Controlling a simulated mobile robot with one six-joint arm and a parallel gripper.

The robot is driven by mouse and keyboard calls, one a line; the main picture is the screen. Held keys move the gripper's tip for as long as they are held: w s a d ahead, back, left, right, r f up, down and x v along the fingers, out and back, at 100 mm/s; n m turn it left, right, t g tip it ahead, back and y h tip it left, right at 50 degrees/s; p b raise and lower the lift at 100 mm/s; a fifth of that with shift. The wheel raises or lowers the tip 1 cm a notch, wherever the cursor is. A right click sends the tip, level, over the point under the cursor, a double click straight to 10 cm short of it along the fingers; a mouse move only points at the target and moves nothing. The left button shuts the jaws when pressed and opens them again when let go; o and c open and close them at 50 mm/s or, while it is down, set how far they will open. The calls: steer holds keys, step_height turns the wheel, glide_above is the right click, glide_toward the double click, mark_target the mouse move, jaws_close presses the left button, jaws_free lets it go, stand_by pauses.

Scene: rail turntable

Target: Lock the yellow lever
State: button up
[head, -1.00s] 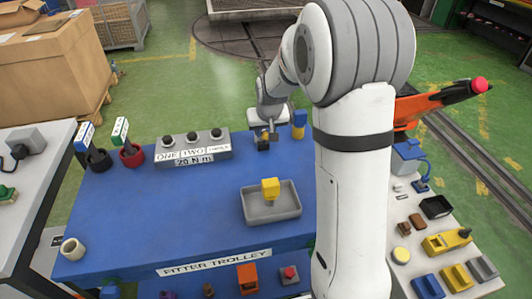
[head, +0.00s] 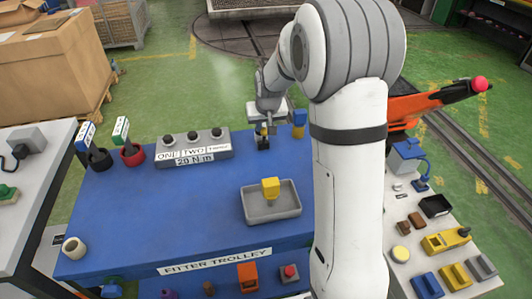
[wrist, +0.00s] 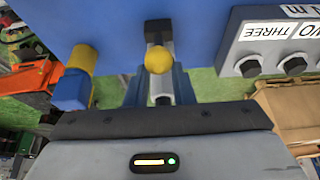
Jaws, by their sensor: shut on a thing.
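A yellow-and-blue post (head: 299,124) stands just right of my gripper. A grey box with knobs (head: 194,146) is to the left. A grey tray (head: 272,207) with a yellow part (head: 270,188) sits nearer.

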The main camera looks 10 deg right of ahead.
steer(key=shift+w, duration=0.3)
jaws_close()
steer(key=shift+w+r, duration=0.1)
steer(key=shift+w, duration=0.35)
steer(key=shift+w+r+p, duration=0.5)
steer(key=shift+w+r, duration=0.15)
